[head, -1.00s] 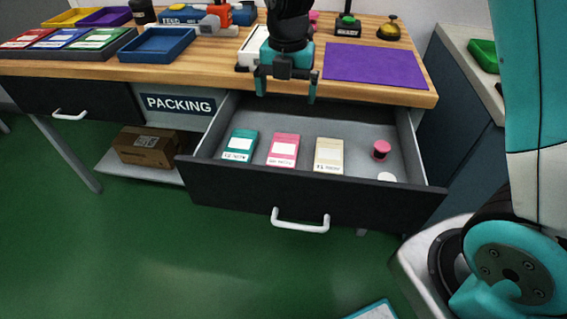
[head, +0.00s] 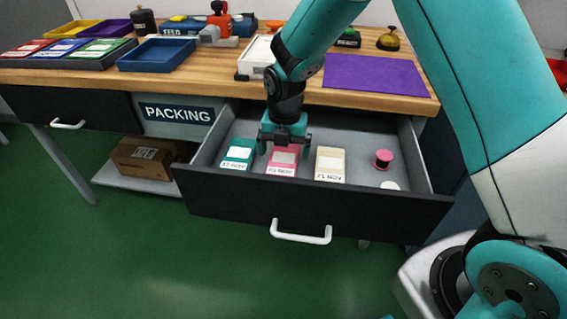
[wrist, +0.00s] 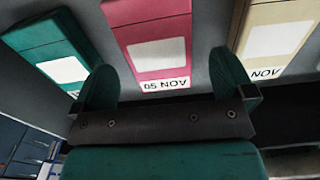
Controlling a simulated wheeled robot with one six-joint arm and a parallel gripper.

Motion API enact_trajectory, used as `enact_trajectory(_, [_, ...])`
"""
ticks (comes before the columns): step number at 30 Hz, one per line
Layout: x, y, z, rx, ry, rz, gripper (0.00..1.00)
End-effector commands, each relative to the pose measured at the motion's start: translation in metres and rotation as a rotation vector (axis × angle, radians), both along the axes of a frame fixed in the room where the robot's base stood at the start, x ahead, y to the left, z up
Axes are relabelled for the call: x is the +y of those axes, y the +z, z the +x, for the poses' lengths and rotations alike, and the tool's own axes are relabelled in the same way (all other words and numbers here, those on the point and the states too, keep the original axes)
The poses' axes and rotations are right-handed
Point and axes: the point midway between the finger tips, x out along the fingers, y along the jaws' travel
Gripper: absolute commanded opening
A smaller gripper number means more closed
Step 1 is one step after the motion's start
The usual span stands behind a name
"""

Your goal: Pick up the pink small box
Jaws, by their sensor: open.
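The pink small box (head: 282,164) stands in the open drawer, between a teal box (head: 238,153) and a cream box (head: 330,164). In the wrist view the pink box (wrist: 153,38) has a white label and the text "05 NOV". My gripper (head: 284,146) is inside the drawer's opening, directly above the pink box and partly covering it in the head view. Its two teal fingers (wrist: 160,80) are open and apart, with the pink box showing beyond and between them. Nothing is held. Contact with the box cannot be told.
The open drawer (head: 250,196) has walls around the boxes. A pink spool (head: 383,158) and a white round item (head: 390,185) lie at its right. The wooden tabletop (head: 225,70) overhangs behind my gripper, with a purple mat (head: 375,75) and a blue tray (head: 156,55).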

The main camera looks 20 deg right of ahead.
Motion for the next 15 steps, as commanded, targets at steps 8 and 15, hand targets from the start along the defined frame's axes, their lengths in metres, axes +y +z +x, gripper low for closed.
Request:
enact_trajectory(8, [0.002,-0.035,0.000,0.002,0.000,-0.001,1.00])
enact_trajectory(15, [0.002,-0.036,0.001,0.000,0.000,-0.001,0.98])
